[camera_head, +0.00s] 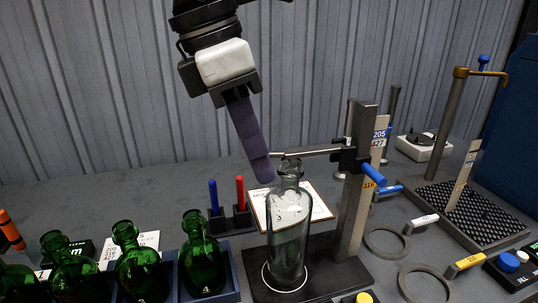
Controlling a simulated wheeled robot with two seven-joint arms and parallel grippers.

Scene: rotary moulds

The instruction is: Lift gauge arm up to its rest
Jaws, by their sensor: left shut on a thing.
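The gauge arm (315,152) is a thin light rod. It reaches left, roughly level, from a dark block with a blue handle (373,174) on the upright gauge post (352,215). A clear glass bottle (288,230) stands upright on the dark gauge base (330,272). The rod passes at the height of the bottle's mouth; whether they touch is unclear. My left gripper (263,172) comes down from above with its dark fingers at the rod's left end, shut on the gauge arm. The fingertips partly hide that end. My right gripper is not in view.
Green bottles (201,262) stand in a rack at the front left. A blue and a red pin (240,193) stand in a dark block behind. Ring gauges (386,244) lie at right, near a perforated plate (482,220) with a brass-topped post. A corrugated wall closes the back.

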